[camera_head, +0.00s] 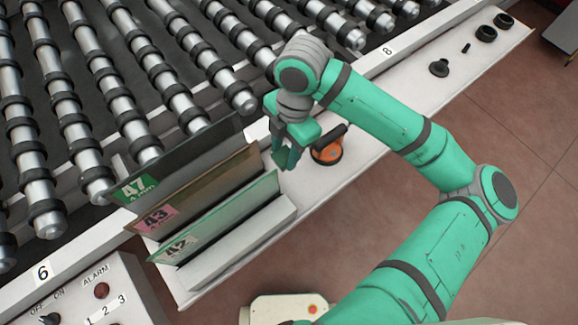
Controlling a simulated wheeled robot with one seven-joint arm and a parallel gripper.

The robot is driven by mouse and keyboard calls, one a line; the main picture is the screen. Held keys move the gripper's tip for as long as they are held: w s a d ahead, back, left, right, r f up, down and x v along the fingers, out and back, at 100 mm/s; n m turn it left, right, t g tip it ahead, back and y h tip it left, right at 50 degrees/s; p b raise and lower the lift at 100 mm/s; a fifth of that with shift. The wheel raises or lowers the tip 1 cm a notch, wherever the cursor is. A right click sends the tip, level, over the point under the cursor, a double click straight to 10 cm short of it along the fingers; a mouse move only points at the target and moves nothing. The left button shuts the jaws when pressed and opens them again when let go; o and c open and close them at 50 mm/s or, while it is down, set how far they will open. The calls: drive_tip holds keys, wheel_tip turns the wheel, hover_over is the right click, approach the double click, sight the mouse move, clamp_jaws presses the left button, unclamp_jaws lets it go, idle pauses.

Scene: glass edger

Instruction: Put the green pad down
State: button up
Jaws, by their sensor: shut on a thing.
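My gripper (288,157) points down over the white ledge, near the right ends of the upright panes. It is shut on the green pad (280,161), which shows as a small dark green piece at the fingertips. The fingers hide part of the pad. I cannot tell whether it touches the ledge below.
An orange suction cup with a black handle (328,152) stands just right of my gripper. Upright panes labelled A7 (137,187), A3 (157,216) and A2 (178,248) stand in a white rack (240,240) at left. Small black parts (439,68) lie further along the ledge.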

sight(284, 181)
wheel_tip(284, 181, down, 13)
idle(0.5)
drive_tip(key=shift+s+f, duration=0.1)
drive_tip(key=shift+f, duration=0.05)
drive_tip(key=o, duration=1.1)
drive_tip(key=r, duration=0.4)
drive_tip(key=d+r, duration=0.1)
drive_tip(key=r, duration=0.3)
drive_tip(key=w+r, duration=0.1)
drive_tip(key=r, duration=0.3)
drive_tip(key=shift+w+d+r, duration=0.1)
drive_tip(key=shift+d, duration=0.15)
